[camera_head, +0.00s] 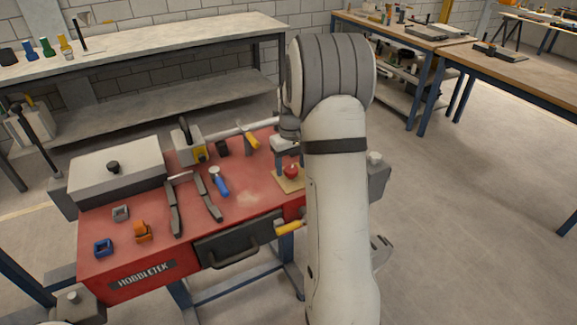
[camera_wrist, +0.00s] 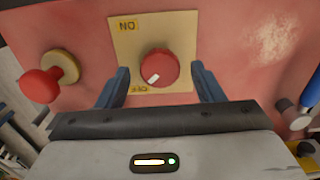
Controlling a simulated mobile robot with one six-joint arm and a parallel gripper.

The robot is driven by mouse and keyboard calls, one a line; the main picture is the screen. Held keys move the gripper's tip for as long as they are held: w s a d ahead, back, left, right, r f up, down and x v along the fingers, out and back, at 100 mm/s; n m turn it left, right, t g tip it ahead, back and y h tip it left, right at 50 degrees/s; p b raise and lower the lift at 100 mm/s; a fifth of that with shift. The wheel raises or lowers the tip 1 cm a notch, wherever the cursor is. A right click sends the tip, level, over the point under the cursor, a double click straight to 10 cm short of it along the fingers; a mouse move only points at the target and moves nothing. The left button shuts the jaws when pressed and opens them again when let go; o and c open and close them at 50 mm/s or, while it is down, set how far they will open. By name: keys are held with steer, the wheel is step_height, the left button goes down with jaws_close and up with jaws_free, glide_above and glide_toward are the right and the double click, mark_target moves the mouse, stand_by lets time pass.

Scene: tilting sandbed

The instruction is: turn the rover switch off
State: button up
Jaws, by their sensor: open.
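The rover switch is a round red knob (camera_wrist: 158,67) on a beige plate (camera_wrist: 184,27) in the wrist view. The plate has an ON label at its far edge and an OFF label at its near edge, both upside down. The knob's white mark sits at its lower left, toward the OFF label. My gripper (camera_wrist: 160,75) is open, with one blue finger on each side of the knob and visible gaps to it. In the head view the knob (camera_head: 291,171) and plate (camera_head: 287,184) lie on the red bench top, below my gripper and partly hidden by my arm.
The red bench (camera_head: 245,205) carries a grey lidded box (camera_head: 117,170), dark-handled tools, a blue-handled tool (camera_head: 219,184) and small clamps. A red-and-yellow knob (camera_wrist: 48,78) is left of the plate in the wrist view. A drawer (camera_head: 240,241) is at the bench front.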

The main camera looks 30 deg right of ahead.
mark_target(291, 169)
step_height(291, 169, up, 7)
steer(key=shift+r, duration=0.1)
stand_by(0.4)
